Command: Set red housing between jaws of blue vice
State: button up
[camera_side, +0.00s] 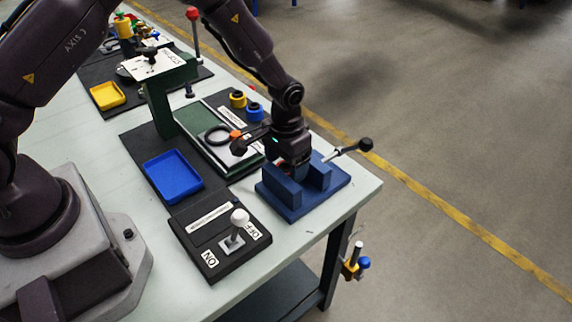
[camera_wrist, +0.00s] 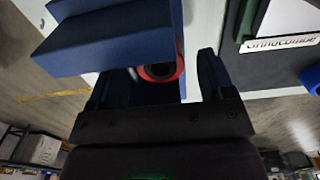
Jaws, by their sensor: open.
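The blue vice (camera_side: 316,198) stands at the near right corner of the bench, its two jaws upright with a gap between them. The red housing (camera_wrist: 176,66) shows as a red ring with a dark bore beside a blue jaw in the wrist view; in the side view only a sliver of red shows at the vice gap under my gripper. My gripper (camera_side: 291,163) is low over the vice. In the wrist view its fingers are apart, one on each side of the housing. Whether they touch it, and how the housing is seated, I cannot tell.
The vice handle (camera_side: 345,151) with a black knob sticks out to the right. A black switch box (camera_side: 221,243) with a white-knobbed lever stands in front. A blue tray (camera_side: 172,176) and a green press (camera_side: 166,101) stand to the left. The bench edge is close on the right.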

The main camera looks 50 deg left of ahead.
notch_tip(320, 180, up, 12)
jog(key=f, duration=0.1)
notch_tip(320, 180, up, 15)
jog(key=t, duration=0.3)
send_over(285, 166)
jog(key=s+a, duration=0.3)
jog(key=s, duration=0.5)
jog(key=s+a+r+t, duration=0.1)
jog(key=s+r, duration=0.1)
jog(key=s, duration=0.5)
jog(key=s+a+r+t, duration=0.1)
jog(key=s+r, duration=0.2)
jog(key=s, duration=0.5)
jog(key=shift+a+t, duration=0.25)
jog(key=shift+t, duration=0.05)
